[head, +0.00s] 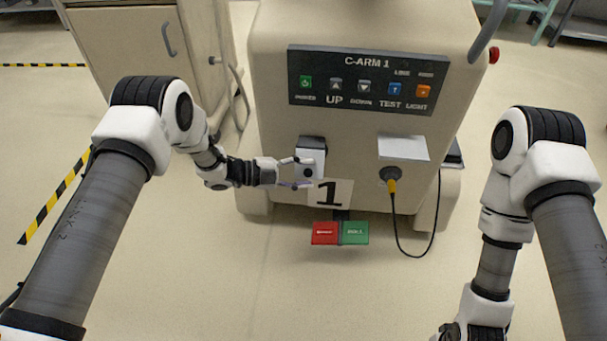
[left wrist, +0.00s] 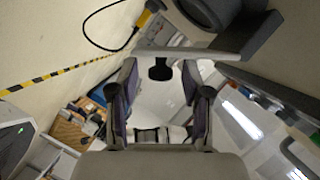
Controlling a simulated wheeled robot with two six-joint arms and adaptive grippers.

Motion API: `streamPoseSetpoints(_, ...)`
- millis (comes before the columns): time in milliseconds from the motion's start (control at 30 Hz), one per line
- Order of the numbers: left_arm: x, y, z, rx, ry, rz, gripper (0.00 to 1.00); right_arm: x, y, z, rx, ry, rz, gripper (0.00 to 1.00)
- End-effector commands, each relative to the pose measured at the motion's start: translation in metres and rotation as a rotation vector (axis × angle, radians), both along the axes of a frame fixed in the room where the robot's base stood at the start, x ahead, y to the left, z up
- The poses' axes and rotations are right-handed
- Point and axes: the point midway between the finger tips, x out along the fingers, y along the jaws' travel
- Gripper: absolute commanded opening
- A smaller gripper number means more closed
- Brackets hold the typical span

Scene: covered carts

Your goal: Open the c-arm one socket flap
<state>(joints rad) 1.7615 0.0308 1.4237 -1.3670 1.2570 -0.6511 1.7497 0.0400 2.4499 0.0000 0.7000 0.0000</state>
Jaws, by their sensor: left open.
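The cart C-ARM 1 (head: 262,100) stands in front of me. Its left socket has a dark hood (head: 312,142) and a pale flap (head: 309,156) with a dark round spot. My left gripper (head: 302,174) is open at this flap, one finger near its upper part and the other below. In the left wrist view a dark knob-like shape (left wrist: 160,69) shows between the open fingers (left wrist: 160,100); I cannot tell whether they touch it. How far the flap stands from the socket is unclear. My right gripper (head: 472,333) is cut off at the bottom edge.
To the right, a pale plate (head: 403,147) sits above a socket with a yellow plug (head: 392,186) and hanging black cable. Buttons fill the panel (head: 367,80) above. Red (head: 324,232) and green (head: 355,232) pedals stick out below. A cabinet (head: 125,45) stands at the left.

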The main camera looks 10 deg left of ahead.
Motion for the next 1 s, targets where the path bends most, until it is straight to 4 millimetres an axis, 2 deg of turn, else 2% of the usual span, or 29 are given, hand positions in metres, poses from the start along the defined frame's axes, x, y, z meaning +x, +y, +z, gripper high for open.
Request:
streamPoseSetpoints(167, 0.000, 0.000, 0.000, 0.000, 0.000, 0.000, 0.49, 0.000, 0.000, 0.000, 0.000, 0.000, 0.000, 0.40)
streamPoseSetpoints(200, 0.000, 0.000, 0.000, 0.000, 0.000, 0.000, 0.34, 0.000, 0.000, 0.000, 0.000, 0.000, 0.000, 0.40)
streamPoseSetpoints(300, 0.000, 0.000, 0.000, 0.000, 0.000, 0.000, 0.00, 0.000, 0.000, 0.000, 0.000, 0.000, 0.000, 0.40)
streamPoseSetpoints(667, -0.001, 0.000, 0.003, 0.000, 0.019, -0.001, 0.00, 0.000, 0.000, 0.004, 0.000, 0.000, 0.000, 0.40)
streamPoseSetpoints(1000, -0.005, 0.000, 0.017, 0.001, 0.186, -0.002, 0.00, 0.000, 0.000, 0.026, 0.000, 0.000, 0.000, 0.40)
